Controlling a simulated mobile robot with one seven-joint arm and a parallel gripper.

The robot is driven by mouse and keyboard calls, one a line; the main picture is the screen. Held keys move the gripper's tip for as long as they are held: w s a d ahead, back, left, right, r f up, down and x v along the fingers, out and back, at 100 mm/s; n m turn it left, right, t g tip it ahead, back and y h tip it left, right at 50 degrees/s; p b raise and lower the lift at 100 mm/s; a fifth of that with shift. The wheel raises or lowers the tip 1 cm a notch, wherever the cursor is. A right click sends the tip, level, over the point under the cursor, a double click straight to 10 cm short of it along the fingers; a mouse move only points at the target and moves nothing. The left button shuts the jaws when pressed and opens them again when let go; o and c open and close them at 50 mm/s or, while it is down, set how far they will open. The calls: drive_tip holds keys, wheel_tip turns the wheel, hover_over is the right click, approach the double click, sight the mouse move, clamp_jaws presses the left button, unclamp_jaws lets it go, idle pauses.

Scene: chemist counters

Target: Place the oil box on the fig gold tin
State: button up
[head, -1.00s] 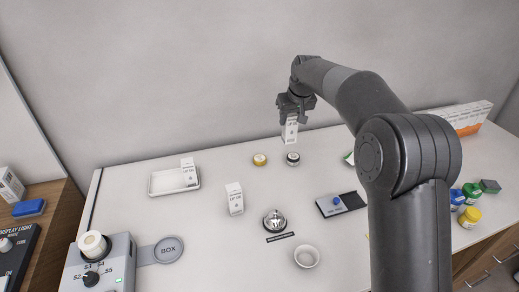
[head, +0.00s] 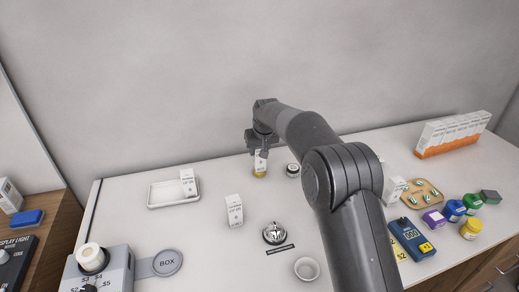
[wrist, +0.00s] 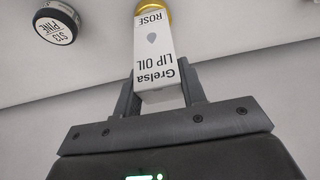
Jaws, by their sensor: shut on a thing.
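My gripper (head: 261,149) is shut on the white oil box (head: 260,162), labelled "Grelsa LIP OIL ROSE" in the wrist view (wrist: 155,50). The box is upright between the two fingers. The gold tin (head: 260,174) is directly below the box in the head view, mostly covered by it. In the wrist view its gold rim (wrist: 158,10) shows past the box's far end. I cannot tell whether box and tin touch. The tin's label is hidden.
A dark tin (head: 293,170), marked "S13 PINE" in the wrist view (wrist: 57,24), stands just right. A white tray (head: 160,197) holding a similar box (head: 187,183) is left. Another box (head: 234,211), a bell (head: 275,233) and a bowl (head: 307,269) stand nearer.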

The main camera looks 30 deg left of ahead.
drive_tip(key=o, duration=1)
drive_tip(key=shift+f, duration=0.1)
drive_tip(key=v, duration=1.2)
drive_tip(key=shift+r, duration=0.2)
